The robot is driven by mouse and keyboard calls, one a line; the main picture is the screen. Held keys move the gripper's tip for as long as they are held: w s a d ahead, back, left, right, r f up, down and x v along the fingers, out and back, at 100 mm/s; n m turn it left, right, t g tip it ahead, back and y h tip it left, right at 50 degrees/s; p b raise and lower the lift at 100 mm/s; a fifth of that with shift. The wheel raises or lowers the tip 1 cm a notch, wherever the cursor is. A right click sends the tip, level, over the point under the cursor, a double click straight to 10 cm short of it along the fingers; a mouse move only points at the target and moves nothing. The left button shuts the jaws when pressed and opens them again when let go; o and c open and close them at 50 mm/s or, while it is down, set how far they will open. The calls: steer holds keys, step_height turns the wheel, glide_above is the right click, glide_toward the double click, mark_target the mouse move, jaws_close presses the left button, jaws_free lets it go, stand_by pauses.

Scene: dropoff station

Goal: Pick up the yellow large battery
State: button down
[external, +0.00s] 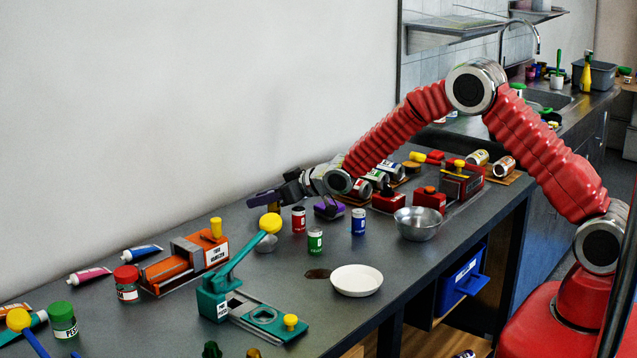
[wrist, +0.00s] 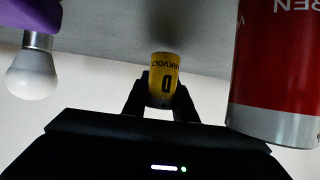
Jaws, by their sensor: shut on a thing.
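The yellow large battery (wrist: 164,80) stands out in the wrist view, with a black "D" and dark lettering on its side. My gripper (wrist: 160,100) has its two dark fingers on either side of it, shut on it.
A red can (wrist: 275,65) is close on the right in the wrist view, and a light bulb (wrist: 33,72) on the left. In the external view, a teal lever press (external: 215,300), a white plate (external: 356,280) and a metal bowl (external: 418,223) stand on the counter.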

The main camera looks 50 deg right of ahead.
step_height(320, 180, up, 9)
stand_by(0.4)
stand_by(0.6)
